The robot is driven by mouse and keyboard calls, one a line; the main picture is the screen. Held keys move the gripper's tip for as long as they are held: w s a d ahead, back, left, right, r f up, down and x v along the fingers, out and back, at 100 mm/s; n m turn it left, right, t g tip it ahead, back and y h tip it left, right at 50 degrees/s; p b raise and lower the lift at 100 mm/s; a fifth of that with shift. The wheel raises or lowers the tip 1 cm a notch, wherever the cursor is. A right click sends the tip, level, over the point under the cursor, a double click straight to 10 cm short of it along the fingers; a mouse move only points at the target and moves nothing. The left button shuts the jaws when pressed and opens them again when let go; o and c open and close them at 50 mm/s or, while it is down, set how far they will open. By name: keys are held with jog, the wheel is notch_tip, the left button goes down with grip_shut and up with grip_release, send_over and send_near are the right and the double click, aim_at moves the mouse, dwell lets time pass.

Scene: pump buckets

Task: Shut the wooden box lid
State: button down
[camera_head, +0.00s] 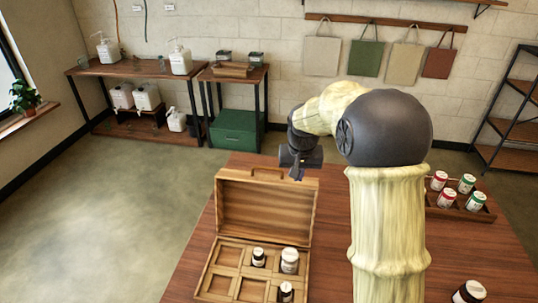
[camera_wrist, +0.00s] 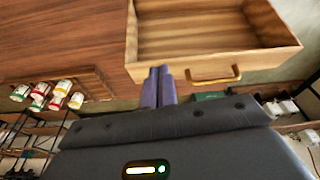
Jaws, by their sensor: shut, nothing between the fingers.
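The wooden box (camera_head: 211,281) stands on the table with its lid (camera_head: 264,212) raised upright at the back. A handle (camera_head: 267,171) sits on the lid's top edge. The box is divided into compartments, and three small jars stand in those on the right. My gripper (camera_head: 298,174) is behind the lid, near its top right corner. In the wrist view my gripper (camera_wrist: 158,70) has its fingers together, close to the edge of the lid (camera_wrist: 200,32). The handle (camera_wrist: 216,78) is to the right of the fingers there. I cannot tell whether the fingers touch the lid.
A tray (camera_head: 470,214) with several red and green jars stands on the table (camera_head: 440,255) at the right. A dark-lidded jar (camera_head: 469,291) is at the front right. My arm covers the table's middle. The table left of the box is narrow.

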jog(key=w+a+r+p, duration=0.2)
jog(key=w+a, duration=0.2)
jog(key=w, duration=0.2)
jog(key=w+a+r+m+p, duration=0.1)
jog(key=w+a+r+p, duration=0.1)
jog(key=w+a, duration=0.2)
jog(key=w, duration=0.3)
jog(key=shift+w+r, duration=0.15)
jog(key=shift+r, duration=0.15)
jog(key=shift+f, duration=0.1)
jog(key=p, duration=0.6)
send_over(269, 174)
jog(key=shift+s+f+x, duration=0.1)
jog(key=shift+s+x, duration=0.25)
jog(key=shift+x, duration=1.1)
jog(key=shift+s+f+x, duration=0.1)
jog(key=shift+s+x, duration=0.2)
jog(key=shift+x, duration=1.15)
jog(key=shift+s+f+x, duration=0.1)
jog(key=shift+s+x, duration=0.25)
jog(key=shift+x, duration=1.15)
jog(key=shift+w+r+b, duration=0.1)
jog(key=shift+b, duration=0.5)
